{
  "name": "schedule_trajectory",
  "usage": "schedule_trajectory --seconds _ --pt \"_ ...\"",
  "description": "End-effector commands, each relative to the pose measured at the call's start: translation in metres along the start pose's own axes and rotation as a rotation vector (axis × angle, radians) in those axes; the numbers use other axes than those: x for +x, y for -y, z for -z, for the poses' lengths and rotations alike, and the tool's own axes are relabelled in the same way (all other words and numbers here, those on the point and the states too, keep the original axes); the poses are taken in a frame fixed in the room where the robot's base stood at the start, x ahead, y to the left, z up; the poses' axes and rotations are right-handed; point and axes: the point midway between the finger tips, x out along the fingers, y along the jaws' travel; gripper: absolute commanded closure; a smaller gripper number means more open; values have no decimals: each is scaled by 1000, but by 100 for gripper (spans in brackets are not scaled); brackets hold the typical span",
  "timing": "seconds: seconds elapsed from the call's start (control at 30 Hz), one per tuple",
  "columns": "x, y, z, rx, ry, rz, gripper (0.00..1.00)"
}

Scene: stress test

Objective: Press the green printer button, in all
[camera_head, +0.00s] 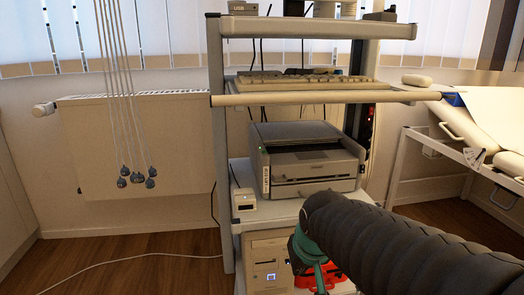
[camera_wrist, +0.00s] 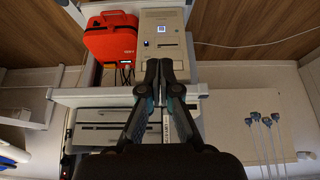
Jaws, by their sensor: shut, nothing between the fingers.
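The grey printer (camera_head: 312,185) stands on a middle shelf of the white cart in the head view. A small green button (camera_head: 262,152) glows at the left of its front. The wrist view is upside down and shows the printer (camera_wrist: 102,131) left of my fingers; I cannot make out the green button there. My gripper (camera_wrist: 159,67) is shut and empty, its fingertips together over the shelf edge and computer tower in the wrist view. In the head view my arm's end is at lower right, in front of and below the printer, and the fingertips are hidden.
A beige computer tower (camera_head: 268,262) and a red case (camera_head: 332,272) are below the printer. A small white device (camera_head: 244,199) stands at the shelf's left front. A keyboard (camera_head: 300,82) lies on the shelf above. A bed (camera_head: 482,130) is at right, a radiator (camera_head: 135,140) at left.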

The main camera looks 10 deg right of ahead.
Motion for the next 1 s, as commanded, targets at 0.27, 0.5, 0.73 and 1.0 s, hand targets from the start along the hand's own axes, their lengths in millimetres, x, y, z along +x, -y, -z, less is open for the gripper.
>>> schedule_trajectory --seconds 0.27,0.5,0.73,1.0 --pt "36 0 125 7 -253 -2 100" --pt "25 1 244 18 -600 8 100" --pt "-28 2 304 28 -877 24 100" --pt "-43 3 315 33 -959 32 100"
